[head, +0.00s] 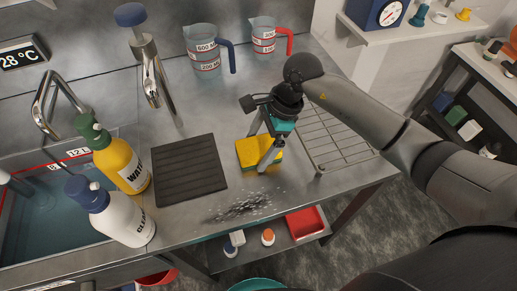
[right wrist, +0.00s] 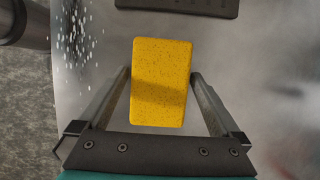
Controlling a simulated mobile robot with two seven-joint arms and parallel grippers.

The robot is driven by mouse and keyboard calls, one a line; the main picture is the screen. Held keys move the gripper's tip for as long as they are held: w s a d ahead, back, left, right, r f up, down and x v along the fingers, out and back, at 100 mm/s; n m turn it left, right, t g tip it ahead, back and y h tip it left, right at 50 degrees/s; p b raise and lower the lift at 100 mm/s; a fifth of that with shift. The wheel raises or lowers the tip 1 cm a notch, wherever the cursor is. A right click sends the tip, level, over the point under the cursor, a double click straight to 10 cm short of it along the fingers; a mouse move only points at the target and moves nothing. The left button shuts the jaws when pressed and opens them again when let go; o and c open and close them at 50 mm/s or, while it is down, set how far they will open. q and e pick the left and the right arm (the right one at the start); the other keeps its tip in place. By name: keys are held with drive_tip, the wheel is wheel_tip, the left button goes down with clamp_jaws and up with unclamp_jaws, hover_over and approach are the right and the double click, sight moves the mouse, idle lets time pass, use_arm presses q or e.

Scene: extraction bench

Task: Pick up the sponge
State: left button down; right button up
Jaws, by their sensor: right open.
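The yellow sponge (head: 246,151) lies on the steel bench, right of the dark ribbed mat. In the right wrist view the sponge (right wrist: 160,82) sits between the two fingers, with a gap on each side. My right gripper (head: 258,153) is over the sponge from above, open and holding nothing; its fingers (right wrist: 160,90) are spread around the sponge. One finger hides part of the sponge in the head view. My left gripper is not in view.
A dark ribbed mat (head: 190,170), spilled grains (head: 245,205) and a drain grid (head: 338,138) surround the sponge. Yellow (head: 122,165) and white (head: 122,220) bottles stand left by the sink. Two measuring jugs (head: 203,50) (head: 263,38) stand behind. The bench's front edge is close.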

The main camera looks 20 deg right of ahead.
sight(259, 145)
idle(0.4)
drive_tip(key=c, duration=1.2)
drive_tip(key=shift+o, duration=0.2)
drive_tip(key=shift+r+p, duration=0.2)
drive_tip(key=shift+p, duration=0.1)
drive_tip(key=shift+r, duration=0.4)
wheel_tip(259, 145, up, 19)
drive_tip(key=p, duration=0.1)
drive_tip(key=shift+r, duration=0.15)
